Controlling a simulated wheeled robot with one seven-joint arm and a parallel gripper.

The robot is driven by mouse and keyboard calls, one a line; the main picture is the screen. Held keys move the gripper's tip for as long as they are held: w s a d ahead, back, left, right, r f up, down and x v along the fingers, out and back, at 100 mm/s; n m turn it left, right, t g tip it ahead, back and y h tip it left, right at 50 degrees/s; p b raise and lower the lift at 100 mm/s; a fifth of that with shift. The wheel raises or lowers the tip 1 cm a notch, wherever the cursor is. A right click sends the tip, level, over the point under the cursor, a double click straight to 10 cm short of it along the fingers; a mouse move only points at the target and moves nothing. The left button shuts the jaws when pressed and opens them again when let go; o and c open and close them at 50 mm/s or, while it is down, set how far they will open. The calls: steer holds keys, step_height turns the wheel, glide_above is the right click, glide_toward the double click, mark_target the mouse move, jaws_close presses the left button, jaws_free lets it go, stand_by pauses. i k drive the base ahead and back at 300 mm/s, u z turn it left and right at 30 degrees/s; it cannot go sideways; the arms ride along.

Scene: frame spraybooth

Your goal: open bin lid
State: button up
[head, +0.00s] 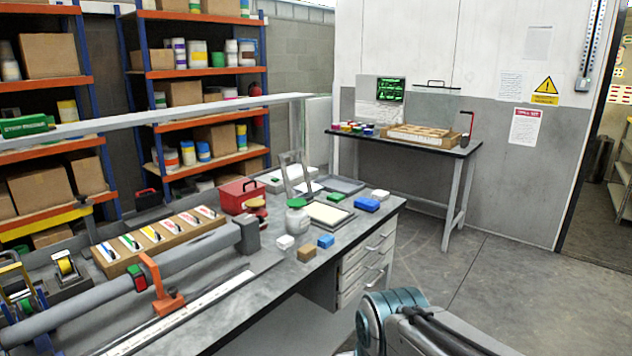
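I see no bin that I can make out in the head view, so its lid is not in view either. The closest thing with a lid is a small red box (242,195) with a dark handle, shut, on the workbench; I cannot tell that it is a bin. My own arm shows at the lower right, a teal and grey joint with a grey link. My gripper is outside the picture, so its opening and anything in it are hidden.
A long grey workbench (285,275) with clamps, a tool tray (160,240) and small blocks fills the left and middle. Shelves (200,128) stand behind it. A side table (455,150) stands at the back wall. The floor (500,285) on the right is clear, towards a doorway.

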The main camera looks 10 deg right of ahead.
mark_target(238, 188)
steer(key=k, duration=0.3)
steer(key=z, duration=1.1)
steer(key=i, duration=1.5)
steer(key=u, duration=0.65)
steer(key=i, duration=1)
steer(key=u, duration=0.9)
